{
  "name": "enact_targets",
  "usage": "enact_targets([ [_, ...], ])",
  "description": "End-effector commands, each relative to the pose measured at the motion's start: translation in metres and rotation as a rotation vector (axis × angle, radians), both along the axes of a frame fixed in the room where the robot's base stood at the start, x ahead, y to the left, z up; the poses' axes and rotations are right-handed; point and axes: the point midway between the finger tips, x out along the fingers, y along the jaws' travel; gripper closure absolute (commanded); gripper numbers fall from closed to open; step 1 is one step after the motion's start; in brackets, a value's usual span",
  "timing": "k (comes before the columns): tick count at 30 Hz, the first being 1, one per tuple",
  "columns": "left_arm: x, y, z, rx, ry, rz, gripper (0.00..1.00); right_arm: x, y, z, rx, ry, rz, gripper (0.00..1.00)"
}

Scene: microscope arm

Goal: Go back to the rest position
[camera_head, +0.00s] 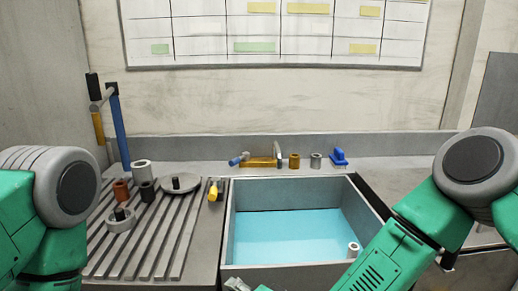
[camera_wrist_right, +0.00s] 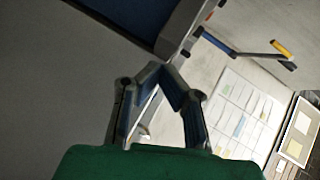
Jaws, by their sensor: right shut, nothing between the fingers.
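My right arm comes in from the right in the head view and reaches down over the front of the sink (camera_head: 228,240). Only a small part of my right gripper (camera_head: 238,285) shows at the bottom edge. In the right wrist view my right gripper (camera_wrist_right: 168,70) is shut, with its fingertips together and nothing between them. My left arm shows at the left edge of the head view, but its gripper is out of the picture.
A ridged drainboard (camera_head: 150,250) holds several small parts. A stand with blue and yellow handles (camera_head: 119,130) rises behind it. A small grey cylinder (camera_head: 353,249) is in the sink's right front. Small parts and a blue piece (camera_head: 338,157) line the back ledge. A whiteboard (camera_head: 275,35) hangs behind.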

Motion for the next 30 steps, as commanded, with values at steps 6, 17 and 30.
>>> enact_targets([
  [6, -0.001, 0.0, -0.004, 0.0, 0.001, 0.0, 1.0, -0.037, -0.029, -0.058, -0.196, 0.07, 0.052, 1.0],
  [17, -0.001, 0.0, -0.014, 0.0, 0.001, 0.0, 1.0, -0.161, -0.176, -0.185, -0.761, 0.327, 0.245, 1.0],
  [30, -0.001, 0.0, -0.022, 0.0, 0.001, 0.0, 1.0, -0.284, -0.329, -0.207, -1.186, 0.626, 0.454, 1.0],
])
